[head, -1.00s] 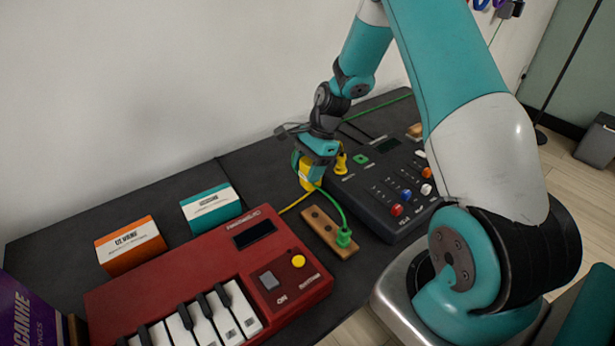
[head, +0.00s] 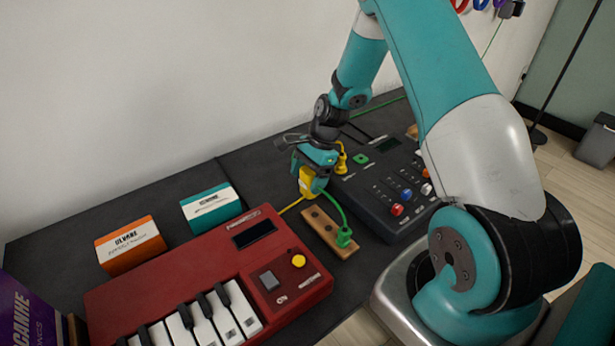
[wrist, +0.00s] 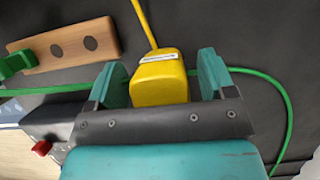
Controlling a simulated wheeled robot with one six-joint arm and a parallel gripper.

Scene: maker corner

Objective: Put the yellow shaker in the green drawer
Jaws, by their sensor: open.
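I see no yellow shaker and no green drawer in either view. A yellow plug-like block (head: 307,183) with a yellow cable lies on the dark table; in the wrist view, the block (wrist: 158,82) stands between my two teal fingers. My gripper (wrist: 163,78) is open, with a gap showing between the block and each finger. In the head view, my gripper (head: 314,168) is low over the block and hides part of it. A green plug (head: 344,237) with a green cable sits at the end of a wooden strip with holes (head: 322,226).
A red keyboard (head: 205,275) is at front left, with orange (head: 130,247) and teal (head: 211,208) boxes behind it. A black mixer (head: 385,185) with coloured knobs is close on the right. A second yellow plug (head: 341,158) is at its left edge.

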